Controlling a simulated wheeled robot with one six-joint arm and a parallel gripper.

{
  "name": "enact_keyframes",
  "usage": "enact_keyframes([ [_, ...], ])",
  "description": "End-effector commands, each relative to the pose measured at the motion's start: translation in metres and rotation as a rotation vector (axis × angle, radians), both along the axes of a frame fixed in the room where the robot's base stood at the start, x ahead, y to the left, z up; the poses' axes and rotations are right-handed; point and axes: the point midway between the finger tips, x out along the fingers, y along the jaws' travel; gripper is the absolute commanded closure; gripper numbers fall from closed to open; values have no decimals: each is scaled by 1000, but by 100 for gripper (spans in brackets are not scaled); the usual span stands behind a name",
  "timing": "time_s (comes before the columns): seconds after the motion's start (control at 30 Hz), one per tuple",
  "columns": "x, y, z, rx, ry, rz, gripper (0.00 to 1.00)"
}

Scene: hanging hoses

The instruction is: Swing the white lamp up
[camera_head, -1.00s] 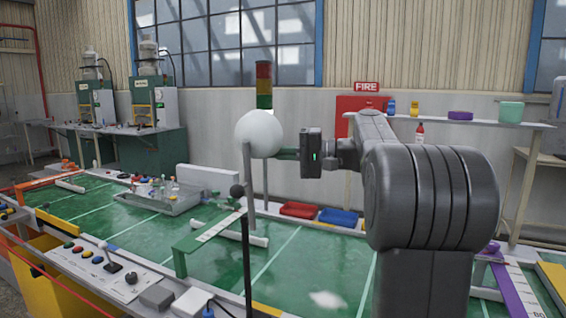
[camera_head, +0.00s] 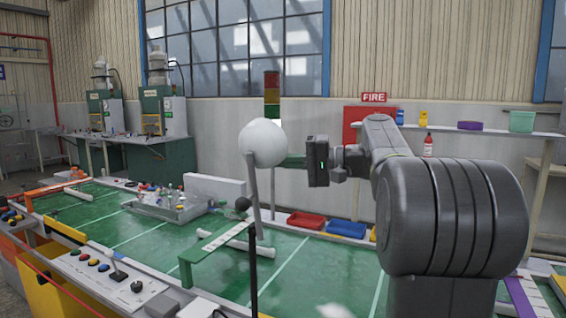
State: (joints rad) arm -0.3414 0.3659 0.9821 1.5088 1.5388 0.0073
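The white lamp (camera_head: 263,143) is a round white ball left of centre, above the green table. A pale grey rod (camera_head: 252,192) runs down from it, leaning slightly. My gripper (camera_head: 290,160) is just right of the lamp, pointing left at it. A short dark green bar lies between the gripper body and the ball. The fingertips are hidden or hard to make out, so I cannot tell whether they are shut on anything or touch the lamp.
A grey tray with bottles (camera_head: 165,208) is to the left. Red (camera_head: 306,220) and blue (camera_head: 345,229) trays lie to the right.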

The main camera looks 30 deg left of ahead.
Motion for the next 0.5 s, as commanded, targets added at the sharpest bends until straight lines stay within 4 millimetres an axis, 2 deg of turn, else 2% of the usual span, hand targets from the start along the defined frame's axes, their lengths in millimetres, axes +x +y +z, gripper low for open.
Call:
enact_keyframes([
  [0.17, 8, -28, 2, -2, -1, 0, 100],
  [0.5, 32, -98, 5, -1, 2, -4, 100],
])
